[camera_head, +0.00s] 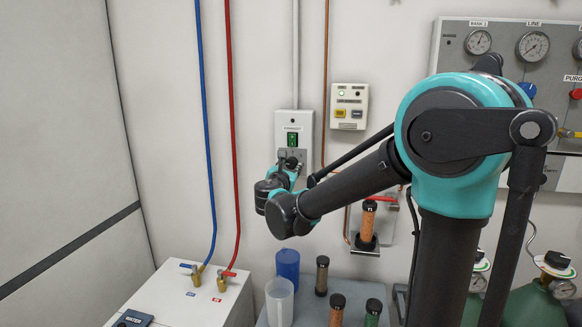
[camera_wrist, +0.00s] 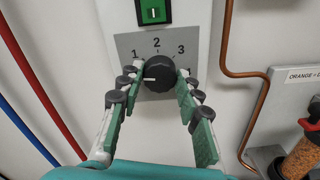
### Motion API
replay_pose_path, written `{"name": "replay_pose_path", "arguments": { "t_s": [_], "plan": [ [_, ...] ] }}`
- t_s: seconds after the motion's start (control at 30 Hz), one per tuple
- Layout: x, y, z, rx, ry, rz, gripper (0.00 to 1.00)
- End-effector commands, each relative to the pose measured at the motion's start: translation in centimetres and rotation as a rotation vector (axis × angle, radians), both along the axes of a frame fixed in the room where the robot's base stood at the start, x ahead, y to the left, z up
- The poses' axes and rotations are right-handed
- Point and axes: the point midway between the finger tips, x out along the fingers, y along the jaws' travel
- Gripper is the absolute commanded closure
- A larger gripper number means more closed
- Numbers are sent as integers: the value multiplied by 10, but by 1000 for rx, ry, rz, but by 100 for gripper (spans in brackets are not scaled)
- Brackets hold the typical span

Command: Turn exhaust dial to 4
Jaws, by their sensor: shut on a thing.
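The exhaust dial (camera_wrist: 160,69) is a round black knob on a grey plate in the wrist view. Its white pointer line points left and slightly down, below the 1. The numerals 1, 2 and 3 show around it; the area to the right of the knob is partly hidden by a finger. My gripper (camera_wrist: 160,78) has one finger on each side of the knob and is shut on it. In the head view my gripper (camera_head: 289,162) is at the white exhaust panel (camera_head: 307,126), and hides the dial there.
A green switch (camera_wrist: 154,10) sits above the dial. A copper pipe (camera_wrist: 227,45) runs to the right. Blue (camera_head: 205,110) and red hoses (camera_head: 231,120) hang to the left. Below stand a blue cup (camera_head: 288,263), a clear cup (camera_head: 279,300) and several capped tubes.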

Motion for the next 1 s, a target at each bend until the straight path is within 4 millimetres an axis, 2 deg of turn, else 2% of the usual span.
{"name": "replay_pose_path", "arguments": {
  "t_s": [1.0],
  "plan": [
    [0,-2,0,948,-187,-4,95]
  ]
}}
